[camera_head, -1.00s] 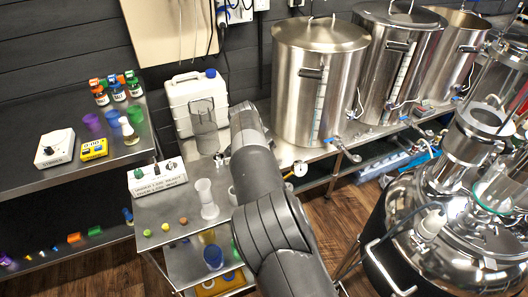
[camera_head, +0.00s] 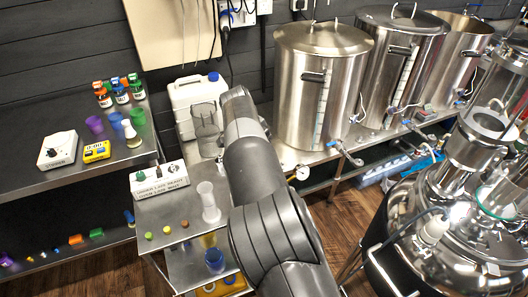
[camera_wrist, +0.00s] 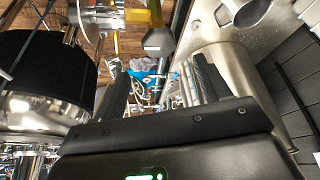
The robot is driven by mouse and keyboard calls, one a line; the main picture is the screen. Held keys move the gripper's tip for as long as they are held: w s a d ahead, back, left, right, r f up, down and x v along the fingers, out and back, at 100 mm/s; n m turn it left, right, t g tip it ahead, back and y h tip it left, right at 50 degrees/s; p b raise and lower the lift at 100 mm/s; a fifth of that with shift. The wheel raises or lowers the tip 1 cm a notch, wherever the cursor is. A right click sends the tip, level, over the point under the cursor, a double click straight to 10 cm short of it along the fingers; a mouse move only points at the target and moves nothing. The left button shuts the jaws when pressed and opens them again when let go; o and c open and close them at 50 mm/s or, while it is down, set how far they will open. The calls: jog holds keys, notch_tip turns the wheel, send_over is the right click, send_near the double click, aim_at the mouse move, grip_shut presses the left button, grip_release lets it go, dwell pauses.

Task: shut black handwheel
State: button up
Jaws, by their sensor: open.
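No black handwheel can be clearly picked out in the head view; my arm covers part of the bench there. In the wrist view a dark grey, faceted knob-like piece (camera_wrist: 158,42) sits beyond my fingers, near the top middle, below a yellowish part. I cannot tell whether it is the handwheel. My gripper (camera_wrist: 160,85) is open, its two black fingers spread with nothing held between them. Blurred pipes and small valves show farther off between the fingers. In the head view the gripper itself is hidden behind my arm.
Steel kettles (camera_head: 321,85) stand on the back bench, with taps and a gauge (camera_head: 301,173) along the front. A clear jug (camera_head: 206,130), white canister (camera_head: 198,92) and labelled control box (camera_head: 159,180) are left of my arm. A large shiny vessel (camera_head: 450,235) stands at right.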

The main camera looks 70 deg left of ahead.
jog(key=shift+v, duration=1.7)
